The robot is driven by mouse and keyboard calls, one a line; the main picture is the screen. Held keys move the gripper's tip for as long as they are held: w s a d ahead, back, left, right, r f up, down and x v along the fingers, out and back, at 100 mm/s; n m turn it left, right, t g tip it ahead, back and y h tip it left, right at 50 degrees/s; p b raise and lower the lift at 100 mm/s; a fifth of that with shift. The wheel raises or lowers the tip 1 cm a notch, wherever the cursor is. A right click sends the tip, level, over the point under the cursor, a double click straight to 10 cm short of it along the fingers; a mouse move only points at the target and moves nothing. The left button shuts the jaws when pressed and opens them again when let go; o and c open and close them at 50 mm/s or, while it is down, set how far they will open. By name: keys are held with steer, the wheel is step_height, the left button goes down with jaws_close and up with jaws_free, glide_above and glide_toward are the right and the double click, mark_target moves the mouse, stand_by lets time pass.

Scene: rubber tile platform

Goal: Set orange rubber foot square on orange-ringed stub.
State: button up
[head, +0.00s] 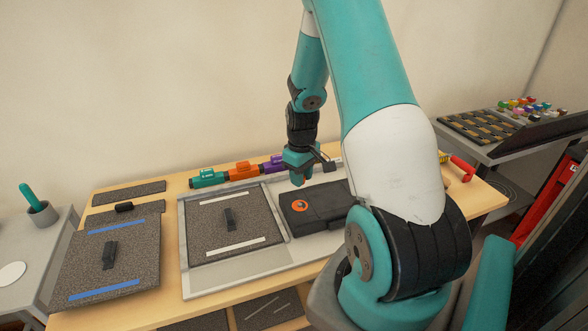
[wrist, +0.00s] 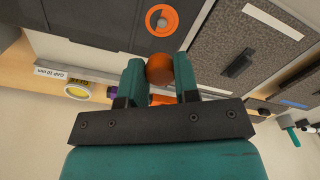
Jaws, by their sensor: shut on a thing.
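The orange rubber foot (wrist: 160,68) shows in the wrist view as a rounded orange-brown piece between the two teal fingertips. My gripper (wrist: 159,80) is shut on it. In the head view my gripper (head: 298,178) hangs above the back edge of a black box; the foot cannot be made out there. The orange-ringed stub (head: 300,206) lies on top of the black box (head: 325,214). In the wrist view the orange-ringed stub (wrist: 162,20) appears just beyond the foot, with a visible space between them. The foot's underside is hidden.
A grey speckled tile (head: 205,235) with white strips lies left of the box on a pale tray (head: 205,281). Coloured blocks, among them an orange one (head: 242,171), line the back. Another tile with blue strips (head: 130,265) lies at the left.

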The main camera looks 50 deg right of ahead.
steer(key=shift+w+a, duration=0.1)
steer(key=shift+a, duration=0.05)
steer(key=b, duration=0.4)
glide_above(300, 206)
steer(key=shift+f, duration=2.95)
steer(key=shift+f+b, duration=0.4)
steer(key=shift+f, duration=0.45)
steer(key=o, duration=1)
steer(key=shift+c, duration=0.2)
steer(key=shift+r, duration=0.1)
step_height(300, 206, up, 17)
steer(key=b, duration=0.1)
steer(key=shift+r, duration=0.2)
